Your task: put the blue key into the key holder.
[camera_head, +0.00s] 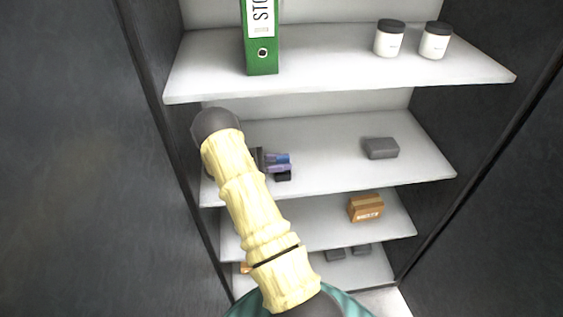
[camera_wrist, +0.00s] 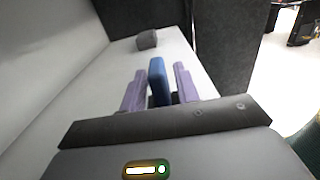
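The blue key (camera_wrist: 159,79) stands between the two purple fingers of my gripper (camera_wrist: 159,90) in the wrist view. Narrow gaps seem to show beside it, and I cannot tell whether the fingers press on it. In the head view my gripper (camera_head: 277,162) is over the left part of the middle shelf (camera_head: 335,158), with a bit of blue (camera_head: 282,157) at its fingers. A dark small block (camera_head: 283,176) shows just below them; I cannot tell what it is. No clearly recognisable key holder shows. A grey block (camera_head: 380,148) sits further right on this shelf, also in the wrist view (camera_wrist: 147,40).
The upper shelf (camera_head: 330,66) holds a green binder (camera_head: 262,45) and two white jars with dark lids (camera_head: 389,40). A brown box (camera_head: 366,208) is on the shelf below. The shelf between my gripper and the grey block is clear. Dark cabinet walls (camera_head: 480,125) close both sides.

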